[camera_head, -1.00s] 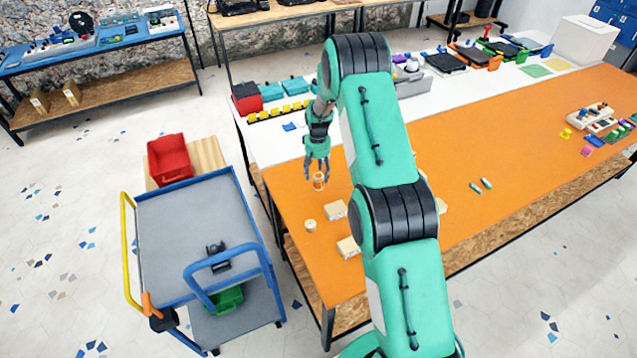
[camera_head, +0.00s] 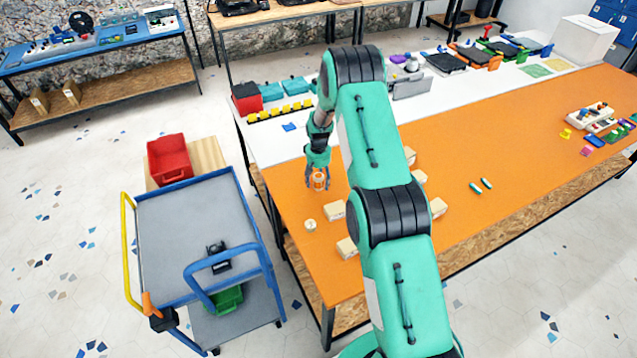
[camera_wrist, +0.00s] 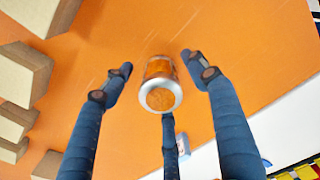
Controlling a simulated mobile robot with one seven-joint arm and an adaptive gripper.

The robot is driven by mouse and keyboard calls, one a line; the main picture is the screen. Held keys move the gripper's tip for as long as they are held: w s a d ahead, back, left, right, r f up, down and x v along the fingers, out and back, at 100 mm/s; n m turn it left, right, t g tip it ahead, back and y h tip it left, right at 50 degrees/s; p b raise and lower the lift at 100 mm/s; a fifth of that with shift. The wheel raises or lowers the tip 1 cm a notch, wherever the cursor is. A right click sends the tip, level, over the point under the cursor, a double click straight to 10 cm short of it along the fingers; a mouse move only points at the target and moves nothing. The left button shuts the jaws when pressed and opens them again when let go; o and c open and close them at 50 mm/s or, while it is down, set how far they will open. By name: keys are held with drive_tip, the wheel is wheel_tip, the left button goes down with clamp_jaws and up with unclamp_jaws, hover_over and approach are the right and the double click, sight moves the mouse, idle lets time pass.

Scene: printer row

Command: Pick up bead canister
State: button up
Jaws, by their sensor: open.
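The bead canister (camera_head: 319,181) is a small orange jar with a pale rim, upright on the orange part of the table. In the wrist view the canister (camera_wrist: 160,84) is seen from above at its rim, in the space between my fingers. My gripper (camera_head: 318,183) is pointed down over it, with its fingers spread around the canister. In the wrist view my gripper (camera_wrist: 163,90) is open. Its two upper fingertips stand apart from the canister's sides, and a third finger lies below it. No finger contact is visible.
Several tan boxes (camera_head: 347,247) stand to the right, close by. A grey-topped cart (camera_head: 190,220) and a red bin (camera_head: 169,158) are off the table to the left.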

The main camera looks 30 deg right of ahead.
sight(318, 176)
drive_tip(key=c, duration=1.3)
drive_tip(key=shift+r, duration=0.2)
drive_tip(key=shift+r, duration=4.85)
